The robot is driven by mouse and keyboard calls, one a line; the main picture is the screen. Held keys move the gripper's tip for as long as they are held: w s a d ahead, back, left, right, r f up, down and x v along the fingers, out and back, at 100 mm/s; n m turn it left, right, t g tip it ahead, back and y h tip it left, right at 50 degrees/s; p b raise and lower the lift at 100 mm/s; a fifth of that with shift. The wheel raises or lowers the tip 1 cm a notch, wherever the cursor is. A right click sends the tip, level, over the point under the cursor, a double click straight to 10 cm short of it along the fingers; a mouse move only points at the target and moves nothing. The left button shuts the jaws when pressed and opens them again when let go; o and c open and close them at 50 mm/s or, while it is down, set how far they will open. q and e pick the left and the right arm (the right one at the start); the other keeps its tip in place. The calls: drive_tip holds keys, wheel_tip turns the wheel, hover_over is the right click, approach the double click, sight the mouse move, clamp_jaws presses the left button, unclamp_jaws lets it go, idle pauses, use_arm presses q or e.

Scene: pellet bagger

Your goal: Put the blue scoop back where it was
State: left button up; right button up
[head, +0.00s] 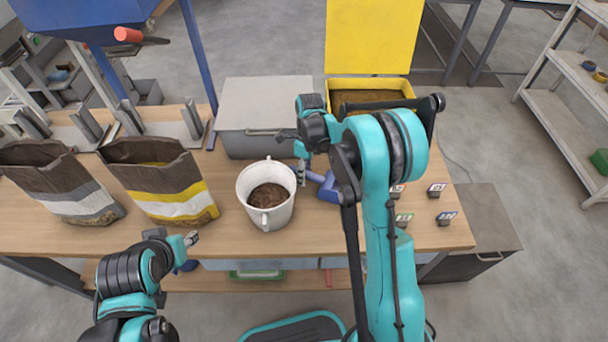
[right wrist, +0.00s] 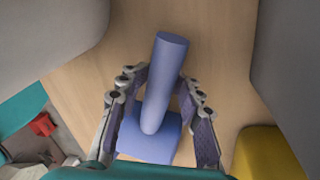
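The blue scoop (head: 328,188) is just right of the white bucket (head: 254,214) in the head view. My right gripper (head: 301,172) is at the scoop's handle, pointing down. In the right wrist view, the scoop (right wrist: 161,85) has its handle between the two fingers of my right gripper (right wrist: 164,80), and the fingertips close in on both its sides. Whether the scoop touches the table is hard to tell. The bucket has brown pellets inside. My left gripper (head: 191,239) is at the table's front edge, too small to read its opening.
Two open paper bags (head: 160,187) stand at the left on the wooden table (head: 330,236). A grey lidded box (head: 262,105) and a yellow bin (head: 370,84) stand behind. Several small label blocks (head: 436,190) are at the right. The front strip of table is clear.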

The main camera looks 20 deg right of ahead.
drive_tip(key=shift+r, duration=0.2)
drive_tip(key=shift+r+p, duration=0.35)
wheel_tip(320, 180, up, 11)
drive_tip(key=w+d+p, duration=0.1)
drive_tip(key=w+p, duration=0.1)
drive_tip(key=p, duration=0.2)
drive_tip(key=s+r+n+t, duration=0.2)
drive_tip(key=s+r+n, duration=0.4)
drive_tip(key=r+n, duration=0.1)
drive_tip(key=s+r+n+t+h, duration=0.1)
drive_tip(key=s+n+t, duration=0.6)
drive_tip(key=s+n, duration=1)
drive_tip(key=shift+s+d+n, duration=0.2)
drive_tip(key=shift+d+n, duration=0.15)
drive_tip(key=shift+n, duration=0.15)
